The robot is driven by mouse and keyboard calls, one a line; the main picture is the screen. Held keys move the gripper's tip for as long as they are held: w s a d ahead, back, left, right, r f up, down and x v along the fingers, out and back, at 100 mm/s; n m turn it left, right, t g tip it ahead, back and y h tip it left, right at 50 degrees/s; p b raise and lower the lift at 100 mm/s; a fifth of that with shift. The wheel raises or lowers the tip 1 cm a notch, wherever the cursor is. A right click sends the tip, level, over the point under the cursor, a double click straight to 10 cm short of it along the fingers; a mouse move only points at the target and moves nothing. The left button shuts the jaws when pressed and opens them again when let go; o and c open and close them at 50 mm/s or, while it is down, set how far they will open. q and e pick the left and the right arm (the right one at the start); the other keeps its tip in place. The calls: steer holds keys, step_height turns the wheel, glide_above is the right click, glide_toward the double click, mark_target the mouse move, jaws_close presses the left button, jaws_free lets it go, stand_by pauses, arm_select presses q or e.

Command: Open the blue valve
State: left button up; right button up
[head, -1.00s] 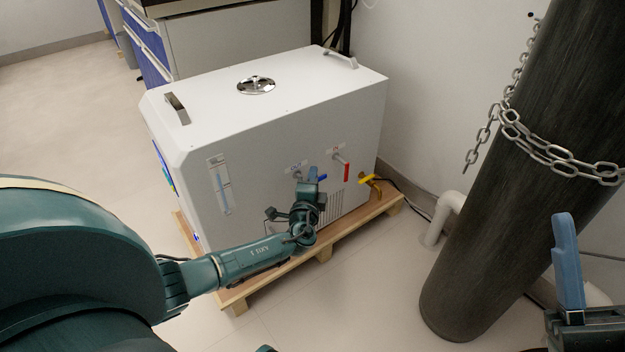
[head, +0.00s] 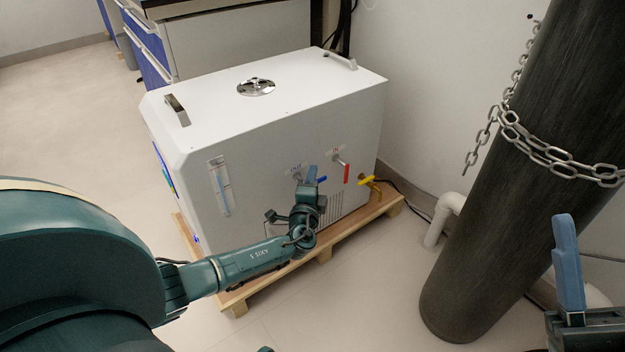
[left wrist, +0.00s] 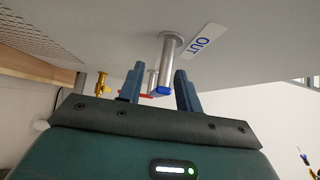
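The blue valve (head: 321,178) is on the front of a white distiller (head: 265,130), beside an OUT label. In the left wrist view it is a silver pipe with a blue part (left wrist: 162,91) at its near end. My left gripper (head: 311,174) is at this valve and partly hides it in the head view. In the left wrist view, the two fingers of my left gripper (left wrist: 160,85) are apart, with the blue part showing between them. Contact cannot be told. One finger of my right gripper (head: 567,262) shows at the lower right, away from the distiller.
A red valve handle (head: 347,173) and a yellow valve (head: 368,181) sit right of the blue one. The distiller stands on a wooden pallet (head: 345,237). A dark cylinder (head: 510,180) with a chain (head: 550,152) stands at right. Floor in front is clear.

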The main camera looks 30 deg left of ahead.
arm_select(q)
steer(key=p+v, duration=0.3)
steer(key=v, duration=1)
steer(key=shift+p, duration=0.4)
arm_select(e)
steer(key=f+m+h, duration=0.1)
steer(key=m+h, duration=0.1)
steer(key=f+m+h, duration=0.1)
steer(key=f+m, duration=0.1)
steer(key=f+m+h, duration=0.1)
steer(key=f+h, duration=0.1)
steer(key=shift+w+a+m+h, duration=0.2)
steer(key=shift+w+m+h, duration=0.1)
steer(key=shift+w+m, duration=0.1)
arm_select(q)
steer(key=shift+a+r, duration=0.1)
arm_select(e)
steer(key=shift+r, duration=0.1)
